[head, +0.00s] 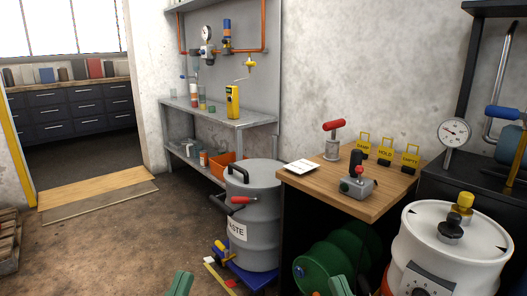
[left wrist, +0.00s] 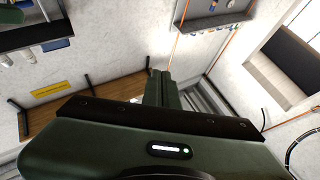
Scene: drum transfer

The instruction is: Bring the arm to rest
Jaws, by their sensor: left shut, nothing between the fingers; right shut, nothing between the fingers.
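My left gripper (head: 180,284) shows only as a green tip at the bottom edge of the head view. In the left wrist view its fingers (left wrist: 157,88) are together with nothing between them. My right gripper (head: 340,286) shows as a similar green tip at the bottom edge, shut and empty, in front of the dark space under the wooden table. Both are apart from the grey waste drum (head: 262,225), which stands upright on a blue base (head: 250,277). Most of both arms is out of view.
A wooden-topped table (head: 318,190) holds a joystick box (head: 358,186), a red-handled tool (head: 332,142) and yellow tags (head: 385,150). Green cylinders (head: 325,268) lie below. A white drum (head: 455,240) stands at right. A metal shelf (head: 205,113) stands behind. The floor (head: 110,245) at left is mostly clear.

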